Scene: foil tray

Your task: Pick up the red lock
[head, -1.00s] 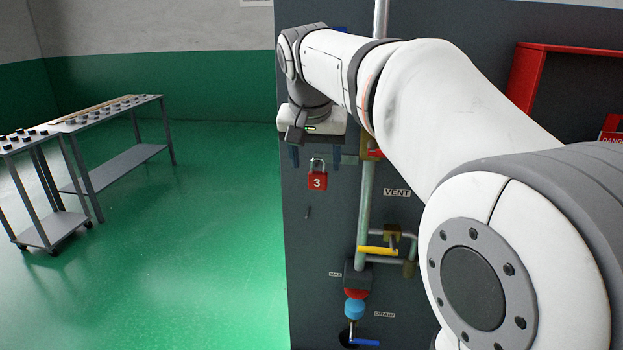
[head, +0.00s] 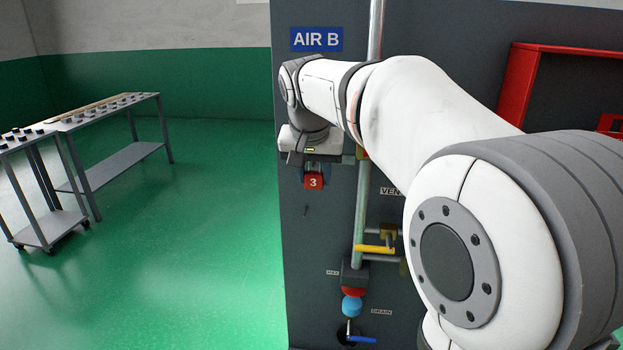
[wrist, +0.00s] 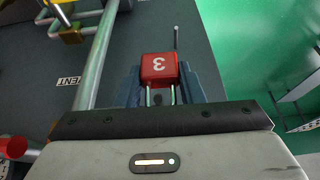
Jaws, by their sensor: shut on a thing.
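The red lock (head: 314,181), marked with a white 3, hangs at the front of the dark panel (head: 318,250). My gripper (head: 313,166) is just above it in the head view, with its fingers at the lock's upper part. In the wrist view the red lock (wrist: 159,68) shows between the two blue-grey fingers of my gripper (wrist: 158,90), its silver shackle running back toward the gripper body. The fingers are shut on the lock. Whether the shackle still sits on a peg is hidden.
A vertical pipe (head: 366,215) with a yellow-handled valve (head: 374,249) runs close to the right of the lock. A short peg (head: 306,210) sticks out below it. A grey cart (head: 42,230) and table (head: 120,168) stand left; green floor between is clear.

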